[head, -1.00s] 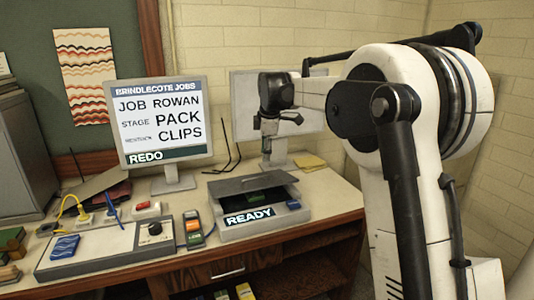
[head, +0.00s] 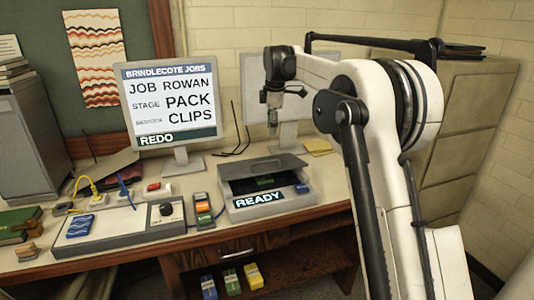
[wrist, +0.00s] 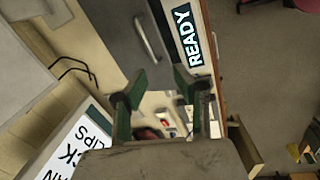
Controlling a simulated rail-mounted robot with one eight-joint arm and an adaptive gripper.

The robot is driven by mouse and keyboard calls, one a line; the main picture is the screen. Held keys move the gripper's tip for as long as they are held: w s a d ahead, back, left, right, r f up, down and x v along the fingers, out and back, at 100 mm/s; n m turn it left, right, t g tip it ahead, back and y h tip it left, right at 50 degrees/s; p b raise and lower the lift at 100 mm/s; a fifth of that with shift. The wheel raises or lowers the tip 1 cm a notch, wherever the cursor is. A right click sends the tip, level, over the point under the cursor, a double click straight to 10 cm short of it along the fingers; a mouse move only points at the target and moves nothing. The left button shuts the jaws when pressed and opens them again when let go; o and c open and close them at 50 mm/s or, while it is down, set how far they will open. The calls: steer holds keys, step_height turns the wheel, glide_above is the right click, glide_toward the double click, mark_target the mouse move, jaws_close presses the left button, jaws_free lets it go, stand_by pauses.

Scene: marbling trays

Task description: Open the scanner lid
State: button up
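The scanner (head: 240,208) is a grey box with a READY display, on the desk right of the jobs monitor. Its dark grey lid (head: 262,164) is tilted, with a dark gap under its front edge and something green inside. In the wrist view the lid (wrist: 122,32) shows a pale bar handle (wrist: 147,36) beside the READY display (wrist: 187,37). My gripper (head: 272,131) points down above the scanner's back area, apart from the lid. In the wrist view my gripper (wrist: 159,82) has its two green-padded fingers spread, with nothing between them.
The jobs monitor (head: 172,100) stands left of the scanner, and a second screen (head: 298,85) behind it. A coloured handheld device (head: 201,211) and a control panel with a knob (head: 125,228) lie to the left. A filing cabinet (head: 462,125) stands at the right.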

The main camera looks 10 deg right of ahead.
steer(key=w+f+n+g+p, duration=0.2)
steer(key=w+p, duration=0.1)
steer(key=w, duration=0.4)
steer(key=shift+n, duration=0.3)
steer(key=shift+w+a+f+b, duration=0.1)
steer(key=shift+a+f+b, duration=0.1)
steer(key=shift+f, duration=3.45)
steer(key=shift+w+a+f+b, duration=0.1)
steer(key=shift+a+f, duration=0.05)
steer(key=shift+f, duration=3.45)
steer(key=shift+s, duration=0.15)
jaws_close()
jaws_free()
